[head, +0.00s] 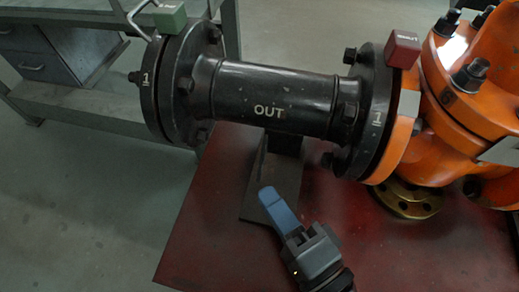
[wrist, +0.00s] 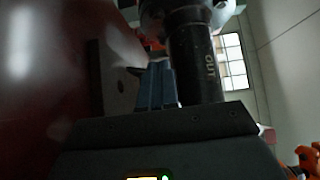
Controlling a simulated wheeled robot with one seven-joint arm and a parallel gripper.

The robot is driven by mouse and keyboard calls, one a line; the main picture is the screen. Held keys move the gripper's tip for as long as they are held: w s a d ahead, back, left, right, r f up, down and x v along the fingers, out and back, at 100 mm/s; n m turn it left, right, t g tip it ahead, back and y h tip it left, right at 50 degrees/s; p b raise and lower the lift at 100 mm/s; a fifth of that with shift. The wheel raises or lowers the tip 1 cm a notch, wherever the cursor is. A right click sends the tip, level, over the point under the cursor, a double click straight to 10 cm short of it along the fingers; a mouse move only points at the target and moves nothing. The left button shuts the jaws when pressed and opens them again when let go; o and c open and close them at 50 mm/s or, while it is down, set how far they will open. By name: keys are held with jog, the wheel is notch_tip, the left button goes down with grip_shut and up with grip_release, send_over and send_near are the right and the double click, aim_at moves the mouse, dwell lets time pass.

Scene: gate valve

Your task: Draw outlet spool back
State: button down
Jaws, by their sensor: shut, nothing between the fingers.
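The outlet spool (head: 280,88) is a black flanged pipe marked OUT, lying roughly level across the head view. Its right flange (head: 368,115) sits against the orange valve body (head: 455,125), with no clear gap visible. Its left flange (head: 170,88) meets another black flange, marked 1. A support (head: 268,175) stands beneath the spool. My gripper (head: 272,203), with blue fingers, is shut and empty, below and in front of the spool, apart from it. In the wrist view, the fingers (wrist: 158,85) are together beside the dark spool (wrist: 198,62).
A green block (head: 170,16) tops the left flange, near a bent metal handle (head: 143,14). A red block (head: 403,49) tops the right flange. A dark red table (head: 215,225) lies below. A grey bench (head: 100,105) with drawers stands at the back left.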

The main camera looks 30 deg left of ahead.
aim_at(202, 141)
jog(key=p+x, duration=0.2)
jog(key=x, duration=0.8)
jog(key=shift+d+r, duration=0.1)
jog(key=shift+r, duration=0.1)
jog(key=shift+s+a+p, duration=0.15)
jog(key=shift+a+p, duration=0.05)
jog(key=shift+a, duration=0.4)
jog(key=shift+s+a+p, duration=0.15)
jog(key=shift+a+p, duration=0.05)
jog(key=shift+a, duration=0.35)
jog(key=shift+s+a+f, duration=0.15)
jog(key=shift+s+a, duration=0.05)
jog(key=shift+a, duration=0.5)
jog(key=shift+s+a+p, duration=0.25)
jog(key=shift+a+p, duration=0.2)
jog(key=shift+a, duration=0.45)
